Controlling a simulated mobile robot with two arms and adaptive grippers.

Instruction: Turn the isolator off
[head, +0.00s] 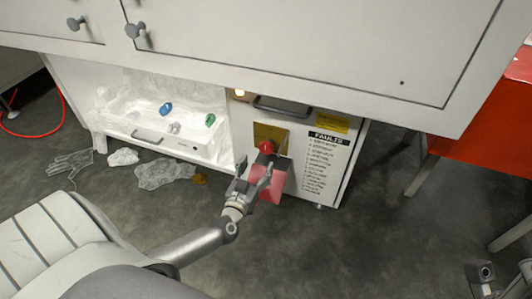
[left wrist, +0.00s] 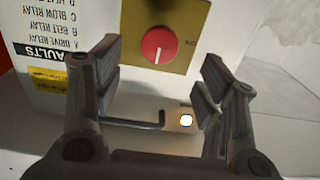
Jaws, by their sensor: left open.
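The isolator is a round red knob (head: 266,147) on a yellow plate (head: 279,133) on the white cabinet front. In the left wrist view, which is upside down, the knob (left wrist: 159,45) carries a short white mark pointing down the picture. A small, faint label sits on the plate (left wrist: 186,12) to the knob's right. My left gripper (head: 254,167) is open just in front of and below the knob. In the wrist view its fingers (left wrist: 162,75) spread to either side, with the knob beyond the tips and nothing between them.
A FAULTS list (head: 322,160) and yellow label (head: 333,123) are right of the knob. A dark handle (head: 282,107) and small lit lamp (head: 240,93) are above. An open white tray (head: 130,127) is left. Crumpled film and a glove (head: 70,163) lie on the floor.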

